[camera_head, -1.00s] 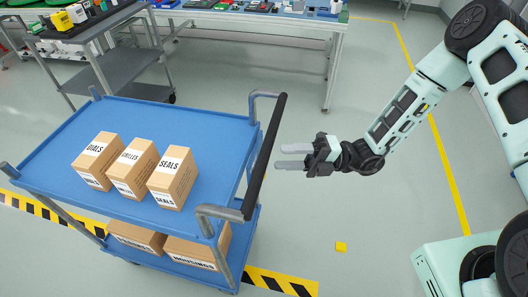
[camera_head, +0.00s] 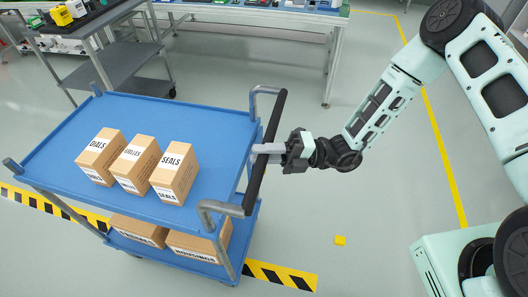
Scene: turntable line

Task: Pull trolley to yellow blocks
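The trolley is blue with two decks (camera_head: 215,118) and stands on the left. Its dark push handle (camera_head: 265,160) runs along its right side on grey brackets. My gripper (camera_head: 262,153) is at the middle of this handle, its grey fingers reaching across the bar from the right. The fingers overlap in this view, so I cannot tell whether they are closed on the bar. No other yellow floor block shows clearly.
Cartons marked DIALS (camera_head: 100,157), a partly blurred label (camera_head: 136,165) and SEALS (camera_head: 174,174) stand on the top deck; more cartons sit below. A grey cart (camera_head: 105,62) and a workbench (camera_head: 270,22) stand behind.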

